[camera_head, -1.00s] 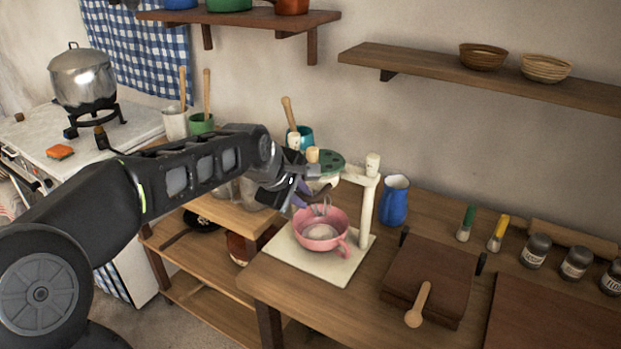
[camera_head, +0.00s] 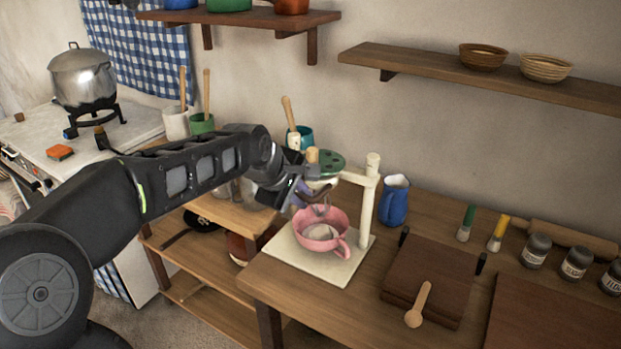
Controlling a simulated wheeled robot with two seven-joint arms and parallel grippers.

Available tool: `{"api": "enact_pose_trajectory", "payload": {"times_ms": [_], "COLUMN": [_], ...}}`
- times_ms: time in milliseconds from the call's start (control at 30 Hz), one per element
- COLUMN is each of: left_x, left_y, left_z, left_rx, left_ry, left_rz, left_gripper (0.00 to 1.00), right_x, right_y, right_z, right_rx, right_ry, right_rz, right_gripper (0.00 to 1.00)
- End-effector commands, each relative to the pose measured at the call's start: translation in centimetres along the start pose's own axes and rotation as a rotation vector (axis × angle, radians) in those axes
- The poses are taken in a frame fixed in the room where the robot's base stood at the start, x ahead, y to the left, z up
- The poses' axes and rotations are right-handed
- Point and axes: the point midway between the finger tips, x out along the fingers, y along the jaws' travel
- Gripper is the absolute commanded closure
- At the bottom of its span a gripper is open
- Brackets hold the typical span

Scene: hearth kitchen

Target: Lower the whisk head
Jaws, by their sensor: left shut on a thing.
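The whisk stand is cream-coloured, with an upright post (camera_head: 367,207) on a flat base (camera_head: 289,251). Its whisk head (camera_head: 333,181) hangs on an arm from the post, over a pink cup (camera_head: 320,231) that stands on the base. The head's green top (camera_head: 330,162) and the lower end of the whisk show, and the whisk's tip dips at the cup's mouth. My left gripper (camera_head: 306,192) is at the left side of the head, shut on a part of it. The gripper's own links hide the exact grip. My right gripper is not in view.
A blue jug (camera_head: 395,200) stands right of the post. A dark brown board (camera_head: 428,276) with a wooden spoon (camera_head: 418,304) lies further right. Brushes and dark jars (camera_head: 536,251) stand beyond. A stove with a metal pot (camera_head: 82,78) is at the left.

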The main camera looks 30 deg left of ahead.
Motion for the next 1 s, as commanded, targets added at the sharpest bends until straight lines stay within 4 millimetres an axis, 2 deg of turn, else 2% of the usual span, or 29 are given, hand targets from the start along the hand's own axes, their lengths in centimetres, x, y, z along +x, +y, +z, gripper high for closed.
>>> {"api": "enact_pose_trajectory", "payload": {"times_ms": [1000], "left_x": [3.6], "left_y": [-3.0], "left_z": [0.0], "left_rx": [-0.003], "left_ry": [-0.002], "left_rz": [-0.005], "left_gripper": [1.00], "right_x": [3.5], "right_y": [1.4], "right_z": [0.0], "right_rx": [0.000], "right_ry": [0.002], "right_rz": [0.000], "right_gripper": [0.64]}}
